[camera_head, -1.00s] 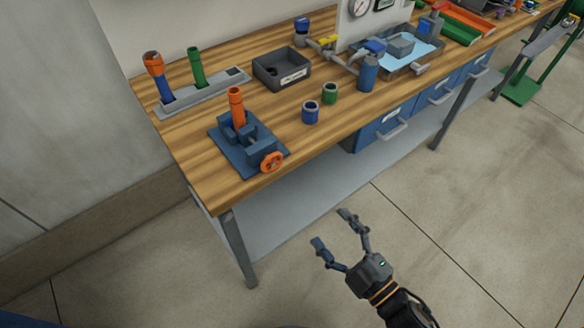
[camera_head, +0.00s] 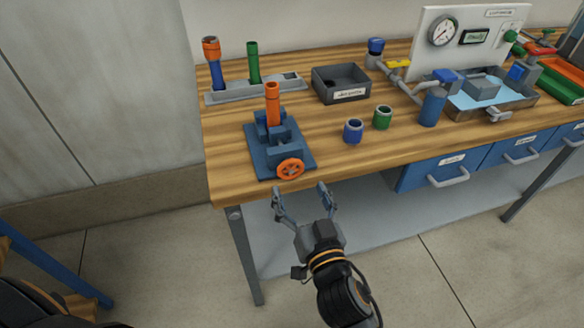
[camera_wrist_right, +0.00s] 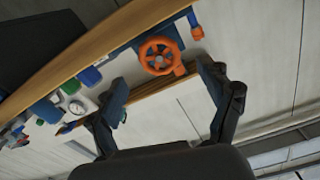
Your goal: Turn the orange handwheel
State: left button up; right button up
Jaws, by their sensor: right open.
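The orange handwheel (camera_head: 290,169) is on the front of a blue vise (camera_head: 262,152) at the bench's front left edge. An orange tube (camera_head: 272,105) stands upright in the vise. My right gripper (camera_head: 300,190) is open and empty, just in front of the bench edge and near the handwheel, apart from it. In the right wrist view the handwheel (camera_wrist_right: 160,56) shows beyond the open fingers (camera_wrist_right: 163,85), above the gap between them. My left gripper is not in view.
A blue cap (camera_head: 353,131) and a green cap (camera_head: 382,117) stand right of the vise. Behind are a grey rack (camera_head: 240,92) with tubes and a dark bin (camera_head: 340,85). Blue drawers (camera_head: 440,171) hang under the bench on the right. The floor in front is clear.

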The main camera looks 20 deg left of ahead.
aim_at(292, 171)
jog(key=x, duration=0.6)
jog(key=shift+w+a, duration=0.2)
jog(key=shift+w, duration=0.1)
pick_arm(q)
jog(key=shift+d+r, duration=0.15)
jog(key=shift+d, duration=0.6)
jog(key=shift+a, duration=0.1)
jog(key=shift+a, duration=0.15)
pick_arm(e)
jog(key=c, duration=1.2)
